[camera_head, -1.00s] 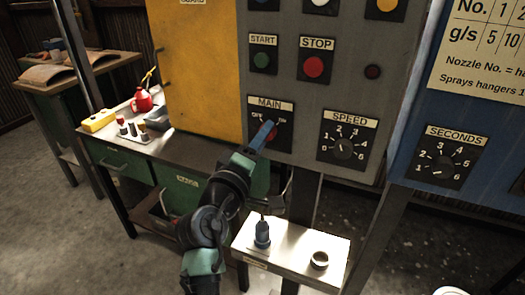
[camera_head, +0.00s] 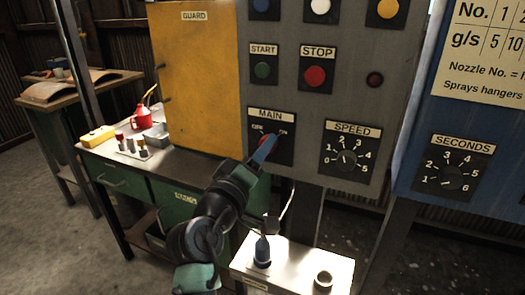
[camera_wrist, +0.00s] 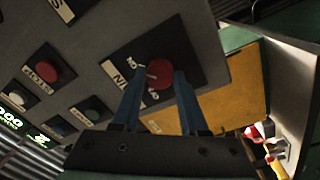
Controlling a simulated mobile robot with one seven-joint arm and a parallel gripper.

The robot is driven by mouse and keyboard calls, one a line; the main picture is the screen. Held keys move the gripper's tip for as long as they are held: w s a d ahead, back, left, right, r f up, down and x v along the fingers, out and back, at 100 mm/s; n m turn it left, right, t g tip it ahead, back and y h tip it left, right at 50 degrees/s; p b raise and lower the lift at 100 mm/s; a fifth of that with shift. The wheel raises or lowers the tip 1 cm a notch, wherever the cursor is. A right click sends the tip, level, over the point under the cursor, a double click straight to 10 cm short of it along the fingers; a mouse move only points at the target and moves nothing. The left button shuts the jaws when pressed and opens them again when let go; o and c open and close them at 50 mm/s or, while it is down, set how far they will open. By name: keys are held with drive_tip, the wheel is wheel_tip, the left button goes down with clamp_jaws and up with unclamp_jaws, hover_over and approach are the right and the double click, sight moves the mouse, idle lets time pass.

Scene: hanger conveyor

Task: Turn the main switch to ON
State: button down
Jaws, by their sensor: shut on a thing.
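The main switch is a red knob (camera_wrist: 160,73) on a black plate (camera_head: 282,152) labelled MAIN, on the grey control panel. In the head view OFF is at the plate's upper left and ON at its upper right; the fingers hide most of the knob. My gripper (camera_head: 268,148) reaches it from below. In the wrist view its two blue fingers (camera_wrist: 157,88) are shut on the knob, one on each side. A white mark on the knob appears to point toward the label farther from the yellow door, the ON side. The labels there are hard to read.
START (camera_head: 263,70) and STOP (camera_head: 315,76) buttons sit above the switch, and a SPEED dial (camera_head: 347,160) is to its right. A yellow guard door (camera_head: 195,80) is to the left. A small shelf (camera_head: 290,270) with a blue-bodied item and a ring stands below.

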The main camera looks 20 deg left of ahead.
drive_tip(key=shift+c, duration=2.2)
unclamp_jaws()
drive_tip(key=s, duration=1.3)
drive_tip(key=shift+a+f, duration=0.2)
drive_tip(key=shift+f, duration=0.25)
drive_tip(key=s+d+r+m+t, duration=0.1)
drive_tip(key=d+r+m+t, duration=0.25)
drive_tip(key=d+r, duration=0.65)
drive_tip(key=s+d+r+m+t, duration=0.15)
drive_tip(key=d+r+m, duration=0.35)
drive_tip(key=r, duration=0.8)
drive_tip(key=s+d+r+m+t, duration=0.3)
drive_tip(key=s+d+r+t, duration=0.15)
drive_tip(key=s+r, duration=0.35)
wheel_tip(320, 180, up, 19)
drive_tip(key=w+p, duration=0.2)
drive_tip(key=p, duration=1.6)
drive_tip(key=shift+a+f+n+g+y, duration=0.2)
drive_tip(key=shift+n+g+y, duration=0.1)
drive_tip(key=shift+n+g, duration=0.15)
